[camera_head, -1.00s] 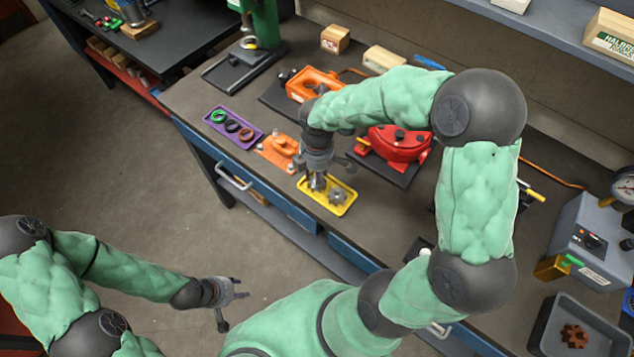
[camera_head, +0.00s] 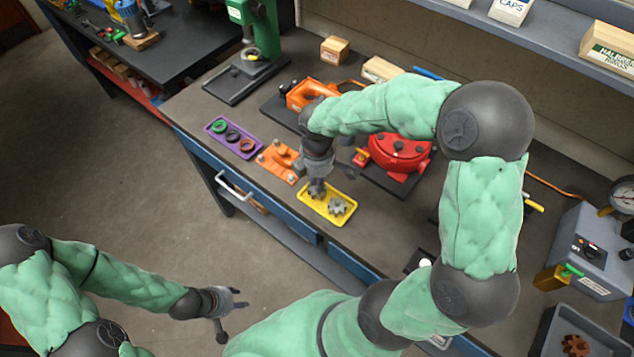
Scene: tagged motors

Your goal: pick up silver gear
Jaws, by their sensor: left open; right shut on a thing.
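A yellow tray (camera_head: 342,189) lies on the bench near its front edge. One silver gear (camera_head: 338,207) sits in its right part. My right gripper (camera_head: 317,184) points down over the left part of the tray. It is shut on another silver gear (camera_head: 316,190), partly hidden by the fingers. The held gear shows at or just above the tray; the exact gap is hard to tell. My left gripper (camera_head: 238,306) is open and empty, out over the floor, away from the bench.
Left of the tray are an orange fixture (camera_head: 281,161) and a purple tray (camera_head: 219,124) with coloured rings. A red round device (camera_head: 399,152) stands behind right. A grey bin (camera_head: 545,335) with a brown gear (camera_head: 574,345) is at lower right.

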